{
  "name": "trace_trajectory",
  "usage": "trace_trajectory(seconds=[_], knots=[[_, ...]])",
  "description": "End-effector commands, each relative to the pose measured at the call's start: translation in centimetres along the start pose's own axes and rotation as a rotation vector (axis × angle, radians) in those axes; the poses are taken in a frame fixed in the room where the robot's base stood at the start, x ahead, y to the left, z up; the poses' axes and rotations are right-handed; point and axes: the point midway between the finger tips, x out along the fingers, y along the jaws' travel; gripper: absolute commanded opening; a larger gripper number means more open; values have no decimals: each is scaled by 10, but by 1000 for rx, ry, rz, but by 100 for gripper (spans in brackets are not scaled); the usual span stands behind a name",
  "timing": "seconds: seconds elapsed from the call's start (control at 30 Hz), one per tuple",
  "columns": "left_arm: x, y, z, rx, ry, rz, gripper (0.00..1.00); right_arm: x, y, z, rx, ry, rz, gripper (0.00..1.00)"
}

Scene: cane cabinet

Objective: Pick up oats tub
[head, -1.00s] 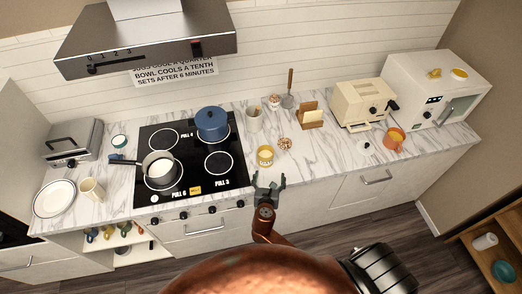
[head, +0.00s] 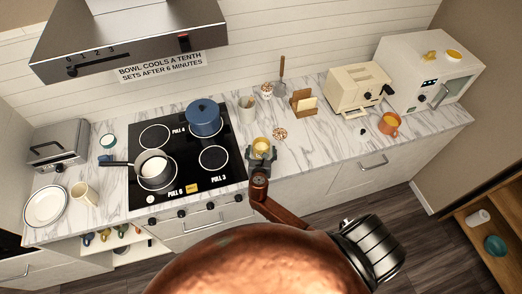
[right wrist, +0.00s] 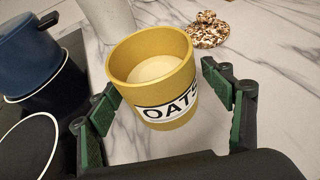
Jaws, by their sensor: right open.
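The oats tub (head: 262,145) is a yellow, open-topped tub standing on the marble counter, just right of the cooktop. In the right wrist view the tub (right wrist: 155,80) shows pale contents and a white band reading "OATS". My right gripper (head: 262,156) is at the tub in the head view. In the right wrist view its green-padded fingers (right wrist: 165,100) are open, one on each side of the tub, with a gap visible at least on the right side. My left gripper is not in view.
A blue pot (head: 204,117) and a saucepan (head: 152,168) stand on the black cooktop (head: 190,150) to the left. A patterned brown-and-white item (head: 280,134) lies close behind the tub. A grey-white cup (head: 246,108) stands behind it.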

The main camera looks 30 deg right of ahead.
Motion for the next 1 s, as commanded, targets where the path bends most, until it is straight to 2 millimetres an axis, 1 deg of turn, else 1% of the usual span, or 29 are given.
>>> trace_trajectory(seconds=[0.03, 0.1, 0.2, 0.27, 0.63, 0.93, 1.0], knots=[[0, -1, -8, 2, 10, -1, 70, 3, 1, 0, 0, -1, 1, 74], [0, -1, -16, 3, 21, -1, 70, 4, 1, 0, 1, 0, 1, 74], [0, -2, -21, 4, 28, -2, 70, 4, 2, 0, 0, 0, 3, 74], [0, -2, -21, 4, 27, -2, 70, 4, 2, 0, 0, 0, 3, 74], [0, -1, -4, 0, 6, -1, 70, 3, 2, 0, 0, 0, 2, 48], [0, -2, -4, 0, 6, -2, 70, 3, 1, 0, 0, 0, 2, 28], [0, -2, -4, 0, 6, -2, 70, 3, 2, 0, 0, -1, 2, 27]])
